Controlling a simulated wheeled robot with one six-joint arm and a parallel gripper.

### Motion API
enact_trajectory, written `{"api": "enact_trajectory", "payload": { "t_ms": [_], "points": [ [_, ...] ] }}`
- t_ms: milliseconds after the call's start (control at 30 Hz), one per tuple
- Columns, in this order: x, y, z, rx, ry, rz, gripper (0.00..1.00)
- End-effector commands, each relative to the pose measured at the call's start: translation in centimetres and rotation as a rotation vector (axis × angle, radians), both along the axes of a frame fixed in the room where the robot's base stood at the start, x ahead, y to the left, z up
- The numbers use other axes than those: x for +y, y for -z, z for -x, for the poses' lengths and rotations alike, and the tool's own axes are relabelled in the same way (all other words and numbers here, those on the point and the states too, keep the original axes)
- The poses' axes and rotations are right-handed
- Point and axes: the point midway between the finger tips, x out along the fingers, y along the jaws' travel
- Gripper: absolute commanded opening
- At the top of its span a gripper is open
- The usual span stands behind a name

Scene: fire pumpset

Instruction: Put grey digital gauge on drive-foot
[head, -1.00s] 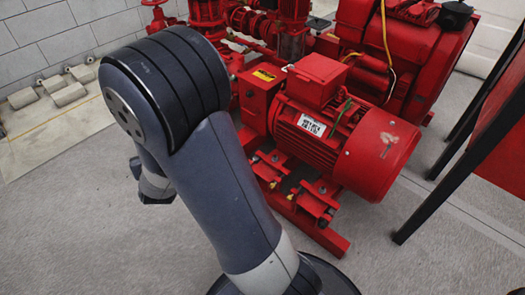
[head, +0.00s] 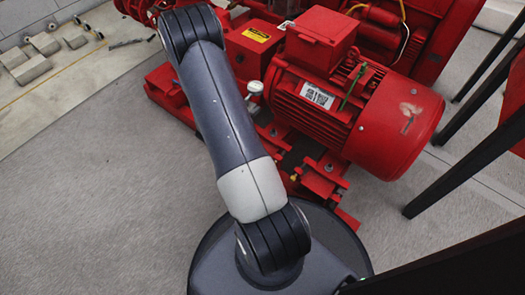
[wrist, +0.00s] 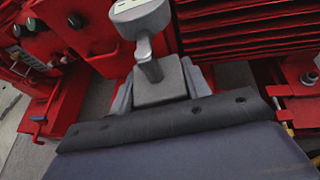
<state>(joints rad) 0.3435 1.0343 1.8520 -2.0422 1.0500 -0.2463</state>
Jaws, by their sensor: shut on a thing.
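The grey digital gauge (wrist: 142,18) has a round pale head with a display and a short stem on a blocky grey base. My gripper (wrist: 160,88) is shut on that base in the wrist view. In the head view the gauge's head (head: 255,89) shows just right of my arm, beside the red motor (head: 325,100); my gripper is hidden behind the arm there. Red feet and brackets (head: 320,179) sit along the motor's near lower side. Which one is the drive-foot I cannot tell. Contact between the gauge and the pump set is not visible.
A red box with a yellow label (head: 253,42) stands left of the motor. Dark frame legs (head: 455,165) stand at right.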

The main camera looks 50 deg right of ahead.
Motion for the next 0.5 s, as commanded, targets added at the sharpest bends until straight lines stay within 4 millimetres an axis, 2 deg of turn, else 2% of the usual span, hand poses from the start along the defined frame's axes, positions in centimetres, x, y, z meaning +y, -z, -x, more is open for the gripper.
{"api": "enact_trajectory", "payload": {
  "t_ms": [33,200,367,500],
  "points": [
    [-1.1,1.2,1.2,0.001,0.046,0.001,0.0],
    [-2.9,2.9,3.4,-0.002,0.135,0.003,0.0],
    [-3.2,4.9,4.0,0.001,0.154,0.001,0.0],
    [-3.2,8.3,4.0,0.002,0.153,0.001,0.0]
  ]
}}
